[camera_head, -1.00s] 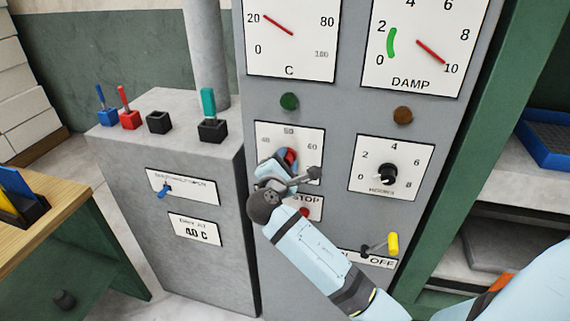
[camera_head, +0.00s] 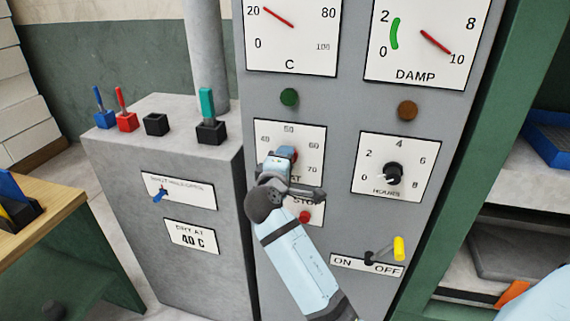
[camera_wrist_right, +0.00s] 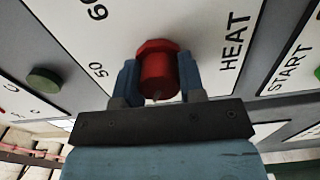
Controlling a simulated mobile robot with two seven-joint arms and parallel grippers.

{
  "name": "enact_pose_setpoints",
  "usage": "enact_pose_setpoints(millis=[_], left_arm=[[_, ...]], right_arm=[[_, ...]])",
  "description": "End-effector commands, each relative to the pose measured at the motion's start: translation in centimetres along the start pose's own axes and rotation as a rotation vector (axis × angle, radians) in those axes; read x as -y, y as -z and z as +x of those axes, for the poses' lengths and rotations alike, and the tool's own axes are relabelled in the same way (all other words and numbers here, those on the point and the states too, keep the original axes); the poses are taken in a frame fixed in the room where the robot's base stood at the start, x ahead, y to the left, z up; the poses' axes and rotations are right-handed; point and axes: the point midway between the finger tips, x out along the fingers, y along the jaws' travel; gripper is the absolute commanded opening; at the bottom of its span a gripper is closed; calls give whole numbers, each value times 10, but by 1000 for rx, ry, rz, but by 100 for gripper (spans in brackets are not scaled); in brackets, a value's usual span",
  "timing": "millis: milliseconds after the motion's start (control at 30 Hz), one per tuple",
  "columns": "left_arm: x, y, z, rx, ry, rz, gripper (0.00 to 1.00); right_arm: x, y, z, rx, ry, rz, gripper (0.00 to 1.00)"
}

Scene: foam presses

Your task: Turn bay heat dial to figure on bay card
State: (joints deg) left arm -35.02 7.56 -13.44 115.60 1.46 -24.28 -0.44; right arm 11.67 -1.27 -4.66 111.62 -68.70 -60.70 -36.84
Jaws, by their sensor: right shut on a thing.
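The red heat dial (camera_head: 290,154) is on the grey press column, on a white plate (camera_head: 316,138) marked 40 to 70. It also shows in the right wrist view as a red knob (camera_wrist_right: 158,70) between the fingers. My right gripper (camera_head: 281,160) is shut on the knob, one finger on each side (camera_wrist_right: 157,82). The gripper and wrist hide part of the dial in the head view, and I cannot read its setting. The bay card (camera_head: 191,237) on the grey cabinet reads "DRY AT 40 C". My left gripper is not in view.
An hours dial (camera_head: 391,173) sits right of the heat dial. A red stop button (camera_head: 305,217) is just below my wrist. A yellow-handled ON/OFF lever (camera_head: 398,248) is lower right. Green (camera_head: 289,97) and brown (camera_head: 407,111) lamps are above. Several coloured switches stand on the cabinet top (camera_head: 180,108).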

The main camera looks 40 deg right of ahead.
Motion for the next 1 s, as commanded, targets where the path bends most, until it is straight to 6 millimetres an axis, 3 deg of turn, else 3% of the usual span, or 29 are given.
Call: enact_pose_setpoints(millis=[533, 567, 667, 1000], left_arm=[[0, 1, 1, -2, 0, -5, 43], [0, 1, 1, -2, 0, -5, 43], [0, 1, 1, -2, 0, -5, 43], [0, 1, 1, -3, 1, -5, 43]], right_arm=[[0, 0, 0, -1, 1, 27, 13], [0, 0, 0, -1, 1, 27, 39], [0, 0, 0, -1, 1, 26, 62], [0, 0, 0, -1, 0, 26, 62]])
